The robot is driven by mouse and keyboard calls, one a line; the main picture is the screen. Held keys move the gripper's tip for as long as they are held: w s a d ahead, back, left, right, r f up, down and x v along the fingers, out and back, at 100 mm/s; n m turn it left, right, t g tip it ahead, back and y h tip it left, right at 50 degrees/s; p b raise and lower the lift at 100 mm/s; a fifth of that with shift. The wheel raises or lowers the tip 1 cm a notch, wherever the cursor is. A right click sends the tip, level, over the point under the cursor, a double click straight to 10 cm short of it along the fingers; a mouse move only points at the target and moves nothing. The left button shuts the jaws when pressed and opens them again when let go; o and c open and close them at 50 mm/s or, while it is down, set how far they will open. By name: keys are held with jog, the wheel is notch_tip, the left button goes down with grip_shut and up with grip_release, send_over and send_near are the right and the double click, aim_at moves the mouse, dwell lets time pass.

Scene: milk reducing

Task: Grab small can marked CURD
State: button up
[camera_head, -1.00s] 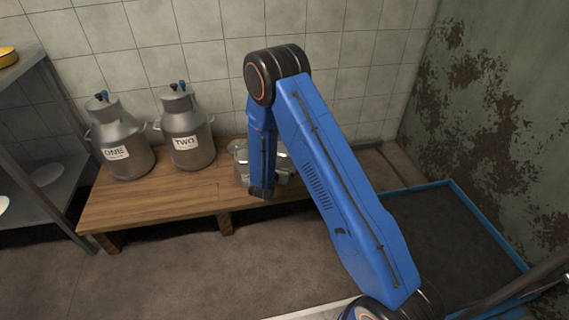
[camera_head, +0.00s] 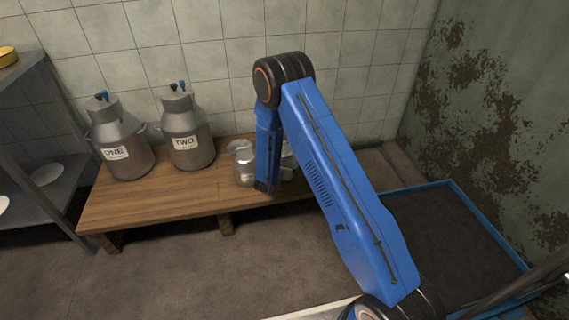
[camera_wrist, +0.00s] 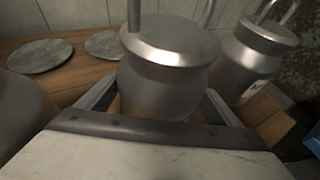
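Two small metal cans stand on the wooden bench (camera_head: 150,208), partly hidden by my arm in the head view: a left one (camera_head: 241,165) and a right one (camera_head: 288,163). In the wrist view, a lidded small can (camera_wrist: 165,75) stands upright between the fingers of my gripper (camera_wrist: 160,100). The fingers are apart, one on each side of it; whether they touch it is not clear. No CURD marking is readable on it. Another small can (camera_wrist: 252,60) stands to its right, with part of a pale label showing. My gripper is hidden in the head view.
Large cans marked ONE (camera_head: 120,145) and TWO (camera_head: 187,135) stand on the bench's left part. A tiled wall is behind, a metal shelf (camera_head: 50,185) at left, a blue-rimmed tray (camera_head: 490,230) at right.

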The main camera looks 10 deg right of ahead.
jog(key=c, duration=0.5)
jog(key=shift+c, duration=0.2)
jog(key=shift+r, duration=0.1)
